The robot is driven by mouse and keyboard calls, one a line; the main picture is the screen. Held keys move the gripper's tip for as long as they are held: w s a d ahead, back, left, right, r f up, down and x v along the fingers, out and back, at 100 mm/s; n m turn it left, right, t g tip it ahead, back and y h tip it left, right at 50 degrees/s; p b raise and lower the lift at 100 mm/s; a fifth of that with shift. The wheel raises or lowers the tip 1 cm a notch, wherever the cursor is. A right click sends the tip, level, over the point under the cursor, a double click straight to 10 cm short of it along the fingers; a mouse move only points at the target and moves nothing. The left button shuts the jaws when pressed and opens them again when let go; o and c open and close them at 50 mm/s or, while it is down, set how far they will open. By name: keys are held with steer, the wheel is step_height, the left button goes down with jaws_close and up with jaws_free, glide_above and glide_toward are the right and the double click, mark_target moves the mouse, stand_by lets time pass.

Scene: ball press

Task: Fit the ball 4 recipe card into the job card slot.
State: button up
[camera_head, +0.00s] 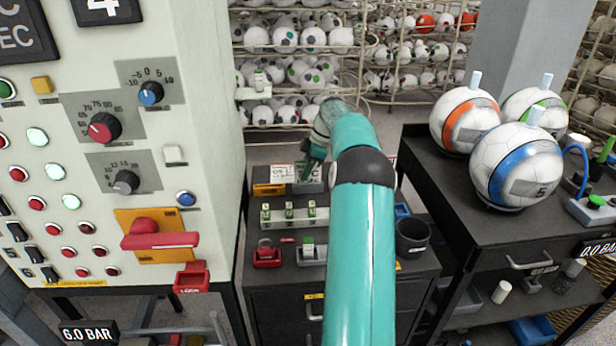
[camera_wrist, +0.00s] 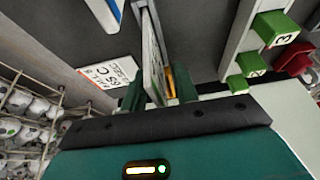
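My gripper (camera_head: 308,168) is low over the top of the dark cabinet, beside several cards. In the wrist view my gripper (camera_wrist: 160,92) has its two green fingers apart. A thin upright card (camera_wrist: 152,55) stands between them, seen nearly edge-on. The card is close to the left finger, with a yellow strip and a gap toward the right finger. A flat white card (camera_wrist: 110,72) with printed letters lies left of the fingers. In the head view a white card (camera_head: 284,173) shows by the orange box (camera_head: 268,188). No card's ball number is readable, and I cannot make out the job card slot.
A rack of numbered green blocks (camera_head: 289,222) is close to my gripper. A red padlock (camera_head: 267,254) and a dark cup (camera_head: 412,237) are on the same cabinet (camera_head: 340,275). The control panel (camera_head: 205,90) rises at left. Large balls (camera_head: 516,165) stand at right.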

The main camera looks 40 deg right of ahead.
steer(key=shift+c, duration=0.2)
jaws_close()
steer(key=shift+r, duration=0.15)
